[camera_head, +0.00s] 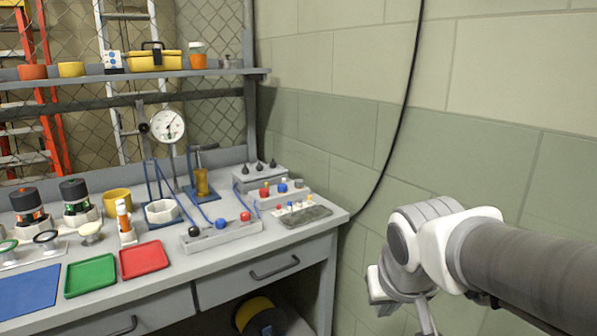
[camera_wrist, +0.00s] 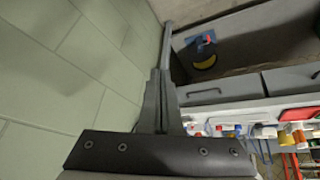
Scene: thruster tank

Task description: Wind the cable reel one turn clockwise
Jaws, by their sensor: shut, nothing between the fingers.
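A round yellow and black thing (camera_head: 258,315) with a blue part sits under the bench in the head view, cut by the lower edge. It looks like the cable reel, and it also shows in the wrist view (camera_wrist: 203,52), tilted by the camera's angle. I cannot make out a crank clearly. My gripper (camera_wrist: 158,72) is shut and empty, apart from the reel and beside the bench's end. In the head view its end is cut off at the bottom, right of the bench.
The bench (camera_head: 225,268) has drawers and carries red (camera_head: 144,260), green (camera_head: 90,276) and blue (camera_head: 30,293) trays, a dial gauge (camera_head: 167,126) and several small parts. A block wall (camera_head: 480,140) with a hanging black cable (camera_head: 405,105) stands behind my arm. The bench's right leg stands near my gripper.

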